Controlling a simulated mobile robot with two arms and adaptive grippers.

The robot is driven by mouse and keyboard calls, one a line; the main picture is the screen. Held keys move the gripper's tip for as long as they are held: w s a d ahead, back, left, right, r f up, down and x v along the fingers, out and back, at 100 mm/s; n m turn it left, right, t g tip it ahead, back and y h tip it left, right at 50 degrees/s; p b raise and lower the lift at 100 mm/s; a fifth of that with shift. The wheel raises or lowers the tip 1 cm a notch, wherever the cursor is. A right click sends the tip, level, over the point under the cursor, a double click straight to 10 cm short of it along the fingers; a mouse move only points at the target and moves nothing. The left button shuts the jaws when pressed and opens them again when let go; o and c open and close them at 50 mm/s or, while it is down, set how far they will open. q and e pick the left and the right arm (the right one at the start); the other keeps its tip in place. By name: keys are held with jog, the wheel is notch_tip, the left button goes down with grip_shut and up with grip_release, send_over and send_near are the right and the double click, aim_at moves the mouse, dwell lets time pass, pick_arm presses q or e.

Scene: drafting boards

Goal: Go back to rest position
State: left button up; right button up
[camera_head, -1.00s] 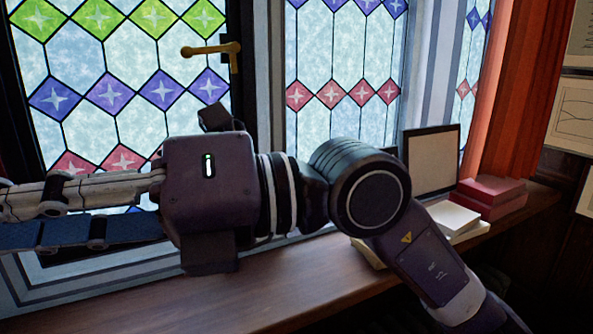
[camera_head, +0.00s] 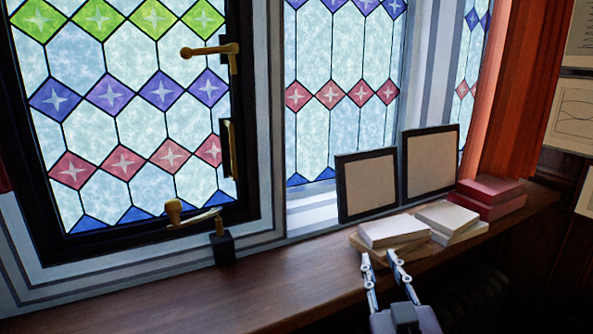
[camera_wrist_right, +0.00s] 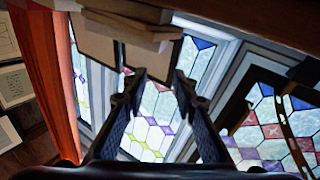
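My right gripper (camera_head: 381,262) is at the bottom of the head view, right of the middle, in front of the windowsill's front edge. Its two fingers point up in the picture, toward the stacked books. The fingers are apart with nothing between them. In the right wrist view the gripper (camera_wrist_right: 158,80) also shows two separated fingers, with the window behind and the sill's books and frames beyond. My left gripper is not in either view.
The wooden windowsill (camera_head: 262,295) carries white books (camera_head: 394,231), red books (camera_head: 490,198) and two frames, one at the left (camera_head: 367,185) and one at the right (camera_head: 431,162). A window with brass handles (camera_head: 211,50) stands behind.

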jog(key=s+d+f+g, duration=0.2)
jog(key=s+f+g, duration=0.3)
jog(key=f, duration=0.7)
jog(key=s+d+f+g, duration=0.2)
jog(key=s+f+g, duration=0.2)
jog(key=s+f, duration=0.55)
jog(key=s+f+g, duration=0.7)
jog(key=s+f, duration=0.6)
jog(key=s, duration=0.3)
notch_tip(320, 180, down, 30)
jog(key=b, duration=0.5)
jog(key=s+d+f+g+b, duration=0.1)
jog(key=s+d+f+b, duration=0.1)
jog(key=s+f, duration=0.7)
jog(key=s+d+f+g+b, duration=0.1)
jog(key=s+f+b, duration=0.2)
jog(key=s+f, duration=0.6)
notch_tip(320, 180, down, 5)
jog(key=shift+s+d+r, duration=0.1)
jog(key=shift+s+d, duration=0.15)
jog(key=shift+d, duration=0.1)
